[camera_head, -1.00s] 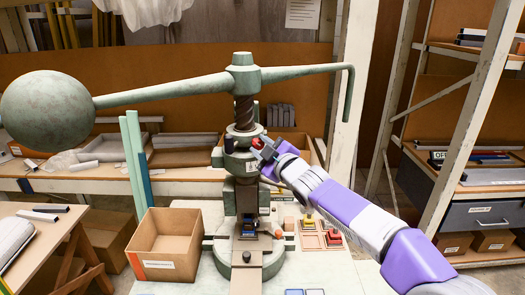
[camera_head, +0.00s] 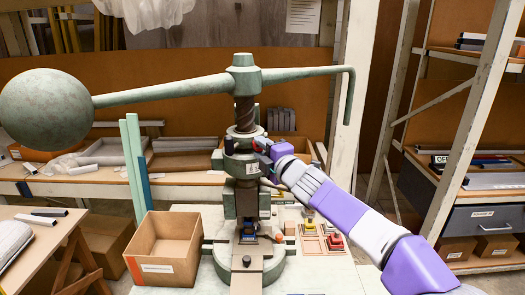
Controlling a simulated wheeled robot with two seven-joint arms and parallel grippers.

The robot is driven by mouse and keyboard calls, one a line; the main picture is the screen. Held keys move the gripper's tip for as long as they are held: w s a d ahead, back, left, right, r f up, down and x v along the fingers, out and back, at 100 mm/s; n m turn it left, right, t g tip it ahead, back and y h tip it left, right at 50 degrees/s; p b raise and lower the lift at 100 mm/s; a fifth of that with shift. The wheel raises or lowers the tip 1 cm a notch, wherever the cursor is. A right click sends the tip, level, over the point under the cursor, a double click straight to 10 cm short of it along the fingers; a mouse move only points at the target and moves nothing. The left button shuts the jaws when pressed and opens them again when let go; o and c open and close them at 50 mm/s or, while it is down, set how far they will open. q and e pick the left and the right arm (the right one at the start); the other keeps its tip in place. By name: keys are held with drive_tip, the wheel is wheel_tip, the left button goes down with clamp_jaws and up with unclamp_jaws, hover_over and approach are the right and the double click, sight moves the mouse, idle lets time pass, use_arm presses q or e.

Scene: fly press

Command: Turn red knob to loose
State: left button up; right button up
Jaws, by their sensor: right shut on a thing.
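The green fly press (camera_head: 244,160) stands in the middle of the table, with its long lever arm across the top and a round ball weight (camera_head: 46,110) at the left end. My right gripper (camera_head: 263,155) is at the press collar below the screw, coming from the right. It is shut on the red knob, which is mostly hidden by the fingers; a small bit of red shows at the fingertips. A label is on the front of the collar. My left gripper is not in view.
An open cardboard box (camera_head: 165,250) stands left of the press base. A tray (camera_head: 318,238) with yellow and red pieces lies to the right. Shelves (camera_head: 470,150) stand at the far right. The lever's bent end hangs above my right arm.

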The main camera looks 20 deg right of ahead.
idle(0.3)
drive_tip(key=o, duration=1)
drive_tip(key=shift+o, duration=0.2)
drive_tip(key=shift+s, duration=0.1)
drive_tip(key=v, duration=0.7)
drive_tip(key=shift+s, duration=0.2)
